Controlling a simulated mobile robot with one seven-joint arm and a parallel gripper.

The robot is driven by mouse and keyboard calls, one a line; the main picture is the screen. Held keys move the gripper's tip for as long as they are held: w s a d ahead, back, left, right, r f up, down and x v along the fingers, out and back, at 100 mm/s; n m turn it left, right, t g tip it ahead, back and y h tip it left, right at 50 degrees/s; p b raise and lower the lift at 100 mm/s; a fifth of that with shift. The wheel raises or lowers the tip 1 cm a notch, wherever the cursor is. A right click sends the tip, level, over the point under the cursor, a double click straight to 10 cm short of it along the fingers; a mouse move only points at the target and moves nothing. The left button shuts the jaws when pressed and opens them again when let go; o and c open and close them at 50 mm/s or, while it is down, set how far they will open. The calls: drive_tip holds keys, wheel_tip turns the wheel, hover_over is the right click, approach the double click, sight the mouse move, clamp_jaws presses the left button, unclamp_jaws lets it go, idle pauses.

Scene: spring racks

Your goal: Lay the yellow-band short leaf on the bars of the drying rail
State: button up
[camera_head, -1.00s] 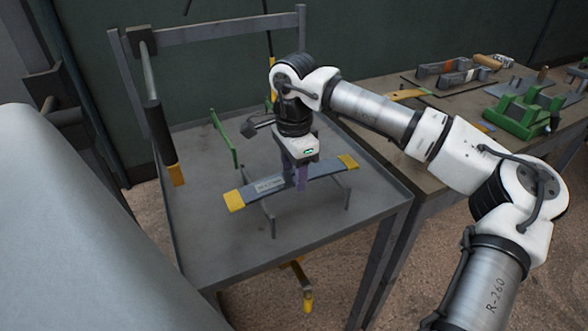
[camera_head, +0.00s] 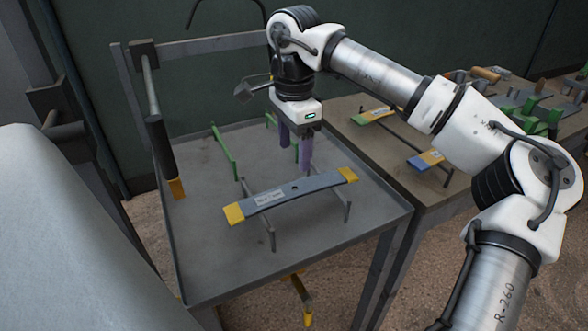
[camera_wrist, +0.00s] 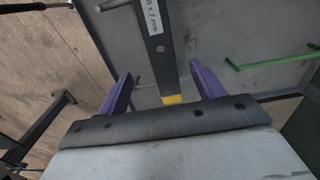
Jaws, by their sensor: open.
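The yellow-band short leaf (camera_head: 272,196) is a dark grey, slightly curved strip with yellow ends and a white label. It lies across the two bars of the drying rail (camera_head: 347,205), on the grey tray table. My gripper (camera_head: 295,160) is above and behind the leaf, apart from it, with its purple fingers spread and empty. In the wrist view the leaf (camera_wrist: 160,55) runs from the top down to a yellow end between the fingers of my gripper (camera_wrist: 160,93). The underside of the leaf is hidden.
A green bar (camera_head: 223,150) stands on the grey tray table (camera_head: 215,270) behind the leaf. The tray's front part is clear.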

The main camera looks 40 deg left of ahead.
drive_tip(key=shift+r, duration=1.75)
drive_tip(key=shift+s+a, duration=0.1)
